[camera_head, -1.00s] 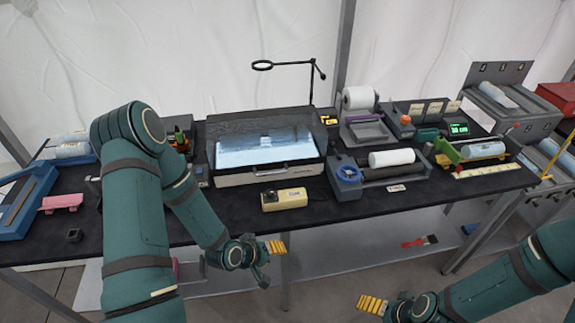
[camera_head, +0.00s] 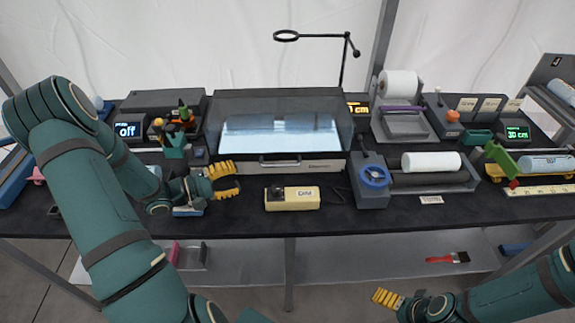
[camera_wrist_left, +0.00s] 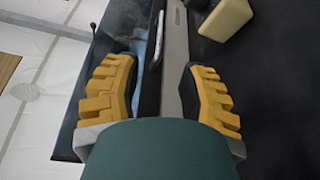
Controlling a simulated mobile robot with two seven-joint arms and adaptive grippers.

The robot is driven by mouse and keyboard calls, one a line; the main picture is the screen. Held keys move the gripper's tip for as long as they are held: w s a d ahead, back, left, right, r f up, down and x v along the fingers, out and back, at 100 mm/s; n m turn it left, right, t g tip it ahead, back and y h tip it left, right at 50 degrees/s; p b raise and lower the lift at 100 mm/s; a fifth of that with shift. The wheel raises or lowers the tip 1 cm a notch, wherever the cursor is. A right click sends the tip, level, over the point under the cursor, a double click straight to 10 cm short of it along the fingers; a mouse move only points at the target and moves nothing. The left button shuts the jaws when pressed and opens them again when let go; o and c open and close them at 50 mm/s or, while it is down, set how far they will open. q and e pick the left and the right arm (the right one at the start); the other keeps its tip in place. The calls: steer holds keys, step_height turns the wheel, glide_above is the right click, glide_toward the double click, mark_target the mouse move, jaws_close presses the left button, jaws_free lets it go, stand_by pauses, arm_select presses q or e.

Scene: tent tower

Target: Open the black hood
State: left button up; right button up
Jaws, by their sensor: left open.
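The black hood (camera_head: 232,103) is a wide box with a dark frame and a see-through front, lit from inside. It is closed, with a silver handle (camera_head: 287,163) along its lower front edge. My left gripper (camera_head: 238,179) is open and empty, in front of the hood's lower left corner, left of the handle. In the left wrist view the handle (camera_wrist_left: 157,45) lies ahead, between the directions of the two yellow fingers, apart from them. My right gripper (camera_head: 388,298) is low at the bottom edge, away from the hood; its opening is unclear.
A cream box (camera_head: 292,199) sits in front of the hood, right of my left gripper. A roller device with a blue knob (camera_head: 374,176) stands to the right. A magnifier on a stand (camera_head: 320,40) rises behind. Tools in a green holder (camera_head: 174,145) stand at left.

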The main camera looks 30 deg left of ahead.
mark_target(280, 165)
arm_select(q)
steer(key=shift+w+d+f, duration=0.2)
steer(key=shift+w, duration=0.25)
steer(key=b+x, duration=0.1)
steer(key=x, duration=1.2)
steer(key=shift+s+d, duration=0.1)
steer(key=shift+d, duration=0.05)
jaws_close()
